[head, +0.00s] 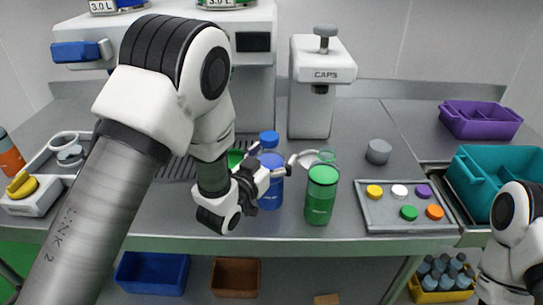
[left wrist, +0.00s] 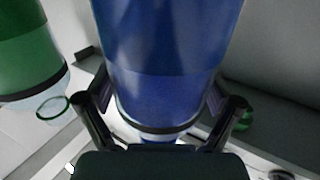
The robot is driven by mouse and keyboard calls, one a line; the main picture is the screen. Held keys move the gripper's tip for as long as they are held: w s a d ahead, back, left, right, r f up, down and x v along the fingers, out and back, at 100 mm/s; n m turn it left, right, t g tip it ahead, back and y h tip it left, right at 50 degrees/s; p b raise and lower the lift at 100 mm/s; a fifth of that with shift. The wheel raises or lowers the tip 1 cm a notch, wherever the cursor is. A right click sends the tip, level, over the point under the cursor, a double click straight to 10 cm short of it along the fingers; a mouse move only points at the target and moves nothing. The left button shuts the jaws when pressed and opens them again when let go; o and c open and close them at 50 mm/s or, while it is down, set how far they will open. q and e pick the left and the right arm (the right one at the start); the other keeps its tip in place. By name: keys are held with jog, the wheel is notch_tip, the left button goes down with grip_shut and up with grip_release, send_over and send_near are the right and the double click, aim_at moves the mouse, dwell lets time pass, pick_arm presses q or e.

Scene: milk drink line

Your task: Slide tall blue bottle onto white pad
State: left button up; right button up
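The tall blue bottle (head: 270,194) stands upright on the grey counter, partly hidden by my left gripper (head: 280,158). In the left wrist view the large blue bottle (left wrist: 175,60) fills the space between the fingers of my left gripper (left wrist: 160,95). One finger lies close along each side. I cannot tell whether they press on it. My right gripper is out of view.
A green bottle (head: 322,198) stands close to the right of the blue one. The caps machine (head: 322,100) stands behind. A grey tray (head: 380,219) with coloured discs and a grey cylinder (head: 378,151) are further right. The counter front edge is near.

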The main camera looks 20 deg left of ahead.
pick_arm(q)
jog(key=shift+w+f, duration=0.1)
jog(key=shift+w, duration=0.05)
jog(key=c, duration=1.4)
jog(key=shift+d+x, duration=0.2)
jog(key=shift+x, duration=1.3)
jog(key=shift+d+x, duration=0.2)
jog(key=shift+x, duration=1.25)
jog(key=shift+d+b+x, duration=0.2)
jog(key=shift+x, duration=1.25)
jog(key=shift+d+b+x, duration=0.2)
jog(key=shift+d+x, duration=0.05)
jog(key=shift+x, duration=1.25)
